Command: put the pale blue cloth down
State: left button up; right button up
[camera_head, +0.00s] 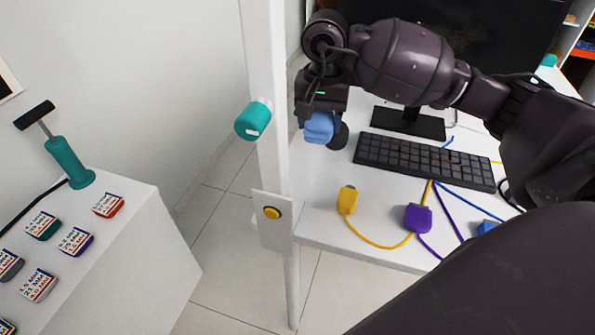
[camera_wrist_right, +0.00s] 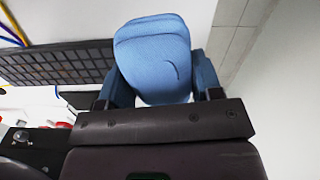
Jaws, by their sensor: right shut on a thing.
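The pale blue cloth (camera_head: 320,127) is a small folded bundle held at the end of my right arm, close to the right side of a white post. My right gripper (camera_head: 318,113) is shut on it, pointing down over the left end of the white desk (camera_head: 318,210). In the right wrist view the cloth (camera_wrist_right: 153,55) sits between the two fingers of the right gripper (camera_wrist_right: 160,80), its rounded folded end sticking out beyond them. I cannot tell its exact height above the desk. My left gripper is not in view.
The white post (camera_head: 270,110) carries a teal knob (camera_head: 253,121) and a yellow button (camera_head: 272,213). A black keyboard (camera_head: 425,161), a yellow plug (camera_head: 347,200) and a purple plug (camera_head: 418,217) with cables lie on the desk. A white cabinet (camera_head: 150,270) with labelled blocks stands left.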

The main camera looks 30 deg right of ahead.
aim_at(317, 167)
jog(key=shift+a+r+m, duration=0.15)
jog(key=shift+a+m, duration=0.05)
jog(key=shift+m, duration=0.1)
jog(key=shift+s+a+m, duration=0.1)
jog(key=shift+a+m, duration=0.05)
jog(key=shift+m, duration=0.15)
jog(key=shift+d+f+b, duration=0.2)
jog(key=shift+f+b, duration=0.1)
jog(key=shift+f, duration=4.75)
jog(key=shift+f, duration=0.1)
jog(key=shift+f, duration=0.15)
jog(key=o, duration=0.8)
jog(key=shift+o, duration=0.2)
jog(key=shift+r, duration=0.2)
